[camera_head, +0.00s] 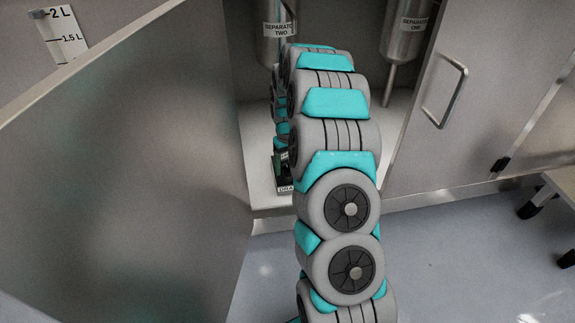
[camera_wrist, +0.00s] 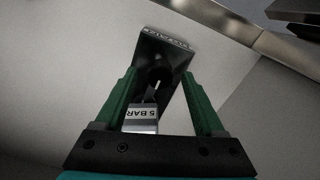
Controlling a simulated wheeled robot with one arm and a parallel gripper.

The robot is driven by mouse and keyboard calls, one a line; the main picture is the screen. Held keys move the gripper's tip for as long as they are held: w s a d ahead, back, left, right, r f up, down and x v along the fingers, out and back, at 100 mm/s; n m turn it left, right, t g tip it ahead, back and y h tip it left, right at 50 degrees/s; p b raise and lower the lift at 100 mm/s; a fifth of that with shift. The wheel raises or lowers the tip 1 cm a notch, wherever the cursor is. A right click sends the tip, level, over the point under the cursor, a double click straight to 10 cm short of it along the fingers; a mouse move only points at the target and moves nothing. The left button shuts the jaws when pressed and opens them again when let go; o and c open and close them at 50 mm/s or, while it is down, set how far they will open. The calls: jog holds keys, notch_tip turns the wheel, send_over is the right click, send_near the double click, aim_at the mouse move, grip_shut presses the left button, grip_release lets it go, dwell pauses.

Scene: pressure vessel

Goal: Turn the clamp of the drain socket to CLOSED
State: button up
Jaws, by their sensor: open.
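The drain socket (camera_wrist: 168,50) is a black block with a dark round opening, and it stands between and just beyond my gripper's fingers in the wrist view. A white label, upside down and hard to read there, runs along its far edge. In the head view its label (camera_head: 287,188) reads "DRA", the rest hidden by my arm. My gripper (camera_wrist: 159,77) is open, its two green fingers on either side of the socket; contact cannot be told. A pale metal piece marked "5 BAR" (camera_wrist: 141,118) lies between the fingers, near the palm. The clamp's position cannot be made out.
The socket is inside a cabinet, on its pale floor (camera_head: 262,165). Vessels marked separator two (camera_head: 277,45) and separator one (camera_head: 405,35) hang above. An open door panel (camera_head: 120,170) stands at left; a door with a handle (camera_head: 445,95) is at right.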

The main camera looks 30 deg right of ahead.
aim_at(287, 168)
jog(key=shift+r, duration=0.1)
notch_tip(287, 168, up, 8)
jog(key=shift+f, duration=0.2)
dwell(0.6)
